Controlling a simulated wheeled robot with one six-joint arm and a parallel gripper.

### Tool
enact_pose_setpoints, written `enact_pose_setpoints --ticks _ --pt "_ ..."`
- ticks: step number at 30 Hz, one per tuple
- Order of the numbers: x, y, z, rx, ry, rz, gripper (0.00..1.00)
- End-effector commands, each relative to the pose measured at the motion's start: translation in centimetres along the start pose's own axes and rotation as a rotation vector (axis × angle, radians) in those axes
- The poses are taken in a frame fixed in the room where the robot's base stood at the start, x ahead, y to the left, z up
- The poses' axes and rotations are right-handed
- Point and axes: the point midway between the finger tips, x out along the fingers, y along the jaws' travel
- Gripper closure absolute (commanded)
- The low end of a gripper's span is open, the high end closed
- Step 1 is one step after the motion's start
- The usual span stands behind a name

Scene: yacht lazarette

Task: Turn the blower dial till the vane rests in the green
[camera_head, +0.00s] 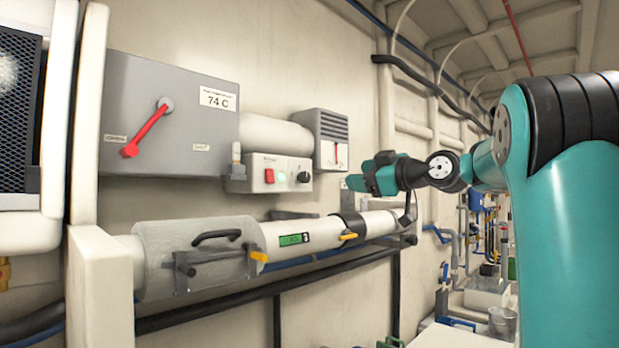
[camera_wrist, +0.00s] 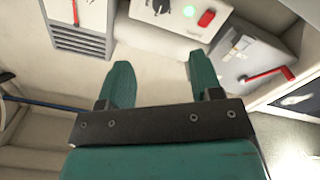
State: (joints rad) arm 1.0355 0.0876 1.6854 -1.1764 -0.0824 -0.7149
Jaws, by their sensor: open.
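The blower dial (camera_head: 304,177) is a small black knob at the right end of a pale control box on the wall. The vane also shows in the wrist view (camera_wrist: 75,12). I cannot make out a green zone. My gripper (camera_head: 356,182) is right of the control box, apart from the dial. In the wrist view its fingers (camera_wrist: 162,75) are open and empty.
The control box has a red switch (camera_head: 269,176) and a lit green lamp (camera_head: 282,177). A grey cabinet (camera_head: 185,100) with a red lever (camera_head: 146,132) stands left. A pale pipe (camera_head: 275,236) with a yellow-tipped handle runs below. Open space lies between my gripper and the wall.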

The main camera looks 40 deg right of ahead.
Motion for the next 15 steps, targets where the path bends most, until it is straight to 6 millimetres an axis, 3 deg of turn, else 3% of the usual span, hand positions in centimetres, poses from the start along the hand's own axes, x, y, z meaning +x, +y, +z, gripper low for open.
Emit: enact_pose_setpoints --ticks 15 --pt "11.4 -0.1 -0.6 0.006 -0.001 -0.008 0.41"
